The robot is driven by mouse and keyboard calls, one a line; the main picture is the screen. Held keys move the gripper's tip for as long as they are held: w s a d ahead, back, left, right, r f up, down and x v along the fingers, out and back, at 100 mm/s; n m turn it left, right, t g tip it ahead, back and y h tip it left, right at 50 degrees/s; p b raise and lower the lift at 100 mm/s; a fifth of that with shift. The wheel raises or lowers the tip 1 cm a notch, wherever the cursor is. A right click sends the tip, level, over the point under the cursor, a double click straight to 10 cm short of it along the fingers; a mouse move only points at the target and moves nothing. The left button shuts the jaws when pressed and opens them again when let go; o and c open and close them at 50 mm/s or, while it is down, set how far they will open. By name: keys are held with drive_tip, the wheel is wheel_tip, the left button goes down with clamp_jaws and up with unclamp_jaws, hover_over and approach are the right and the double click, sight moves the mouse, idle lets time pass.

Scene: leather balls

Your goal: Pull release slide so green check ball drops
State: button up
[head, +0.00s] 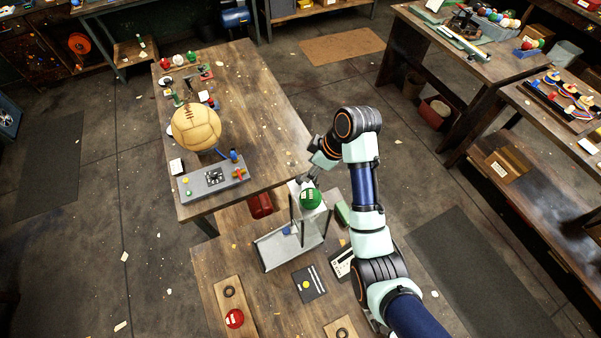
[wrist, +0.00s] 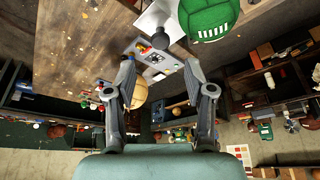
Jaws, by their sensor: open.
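The green ball (head: 311,198) sits at the top of a pale upright stand (head: 296,207) above a grey tray (head: 268,252). In the wrist view the green ball (wrist: 208,16) shows at the top edge, partly cut off, with white markings. A pale plate with a dark rounded knob (wrist: 160,40) lies left of it; I cannot tell if this is the release slide. My gripper (head: 306,181) is close behind the ball in the head view. In the wrist view my gripper (wrist: 168,80) has its fingers spread, with nothing between them, apart from the ball.
A blue piece (head: 290,229) is at the tray. On the table behind are a large tan leather ball (head: 196,127) and a grey control box (head: 213,180).

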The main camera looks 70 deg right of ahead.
drive_tip(key=x, duration=0.7)
drive_tip(key=shift+f, duration=0.1)
clamp_jaws()
